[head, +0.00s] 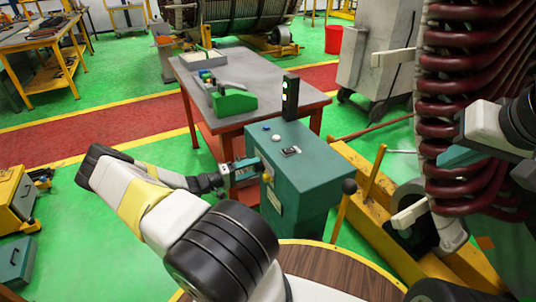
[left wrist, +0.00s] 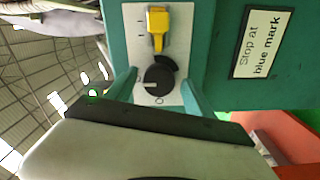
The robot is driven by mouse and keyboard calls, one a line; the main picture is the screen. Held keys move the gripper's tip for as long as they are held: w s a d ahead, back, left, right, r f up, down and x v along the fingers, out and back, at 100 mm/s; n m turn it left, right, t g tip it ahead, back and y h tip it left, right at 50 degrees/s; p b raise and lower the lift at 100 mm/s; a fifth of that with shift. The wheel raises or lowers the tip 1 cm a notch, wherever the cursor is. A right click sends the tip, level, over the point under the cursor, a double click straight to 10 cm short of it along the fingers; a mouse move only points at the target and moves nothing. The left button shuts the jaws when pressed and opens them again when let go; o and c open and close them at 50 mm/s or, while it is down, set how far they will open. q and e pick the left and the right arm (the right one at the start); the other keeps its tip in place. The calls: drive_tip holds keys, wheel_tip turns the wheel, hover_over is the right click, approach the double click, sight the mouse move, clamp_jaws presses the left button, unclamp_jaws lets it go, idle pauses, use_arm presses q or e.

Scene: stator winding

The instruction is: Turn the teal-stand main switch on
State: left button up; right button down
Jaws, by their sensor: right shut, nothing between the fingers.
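The teal stand (head: 310,175) stands in the middle of the head view. In the left wrist view its face carries a pale plate (left wrist: 135,50) with a yellow lever (left wrist: 157,28) near an I mark and a round black knob (left wrist: 158,82) near an O mark. My left gripper (head: 258,167) is at the stand's left face. Its teal fingers (left wrist: 158,85) are apart, one on each side of the black knob, with narrow gaps visible; contact is unclear. My right gripper (head: 455,157) is at the right, away from the stand, shut and empty.
A grey table (head: 240,65) stands behind. Red coils (head: 450,105) and a yellow frame (head: 375,210) crowd the right.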

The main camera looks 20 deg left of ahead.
use_arm(q)
drive_tip(key=v, duration=0.7)
drive_tip(key=shift+s+a, duration=0.25)
drive_tip(key=shift+a, duration=0.05)
idle(0.4)
drive_tip(key=s+d+r+m+g+y, duration=0.15)
drive_tip(key=d+r+m+g, duration=0.25)
drive_tip(key=d+r+g, duration=0.45)
drive_tip(key=s+d+r+m+g+y, duration=0.1)
drive_tip(key=d+r+m+g+y, duration=0.3)
drive_tip(key=d+r, duration=0.7)
drive_tip(key=s+d+r+t+y, duration=0.2)
drive_tip(key=s+d+r, duration=0.1)
drive_tip(key=s+r, duration=0.5)
drive_tip(key=s+d+r+t+y, duration=0.2)
drive_tip(key=s+d+r+t, duration=0.1)
drive_tip(key=s+r, duration=0.6)
drive_tip(key=shift+d+r, duration=0.65)
drive_tip(key=shift+r, duration=0.8)
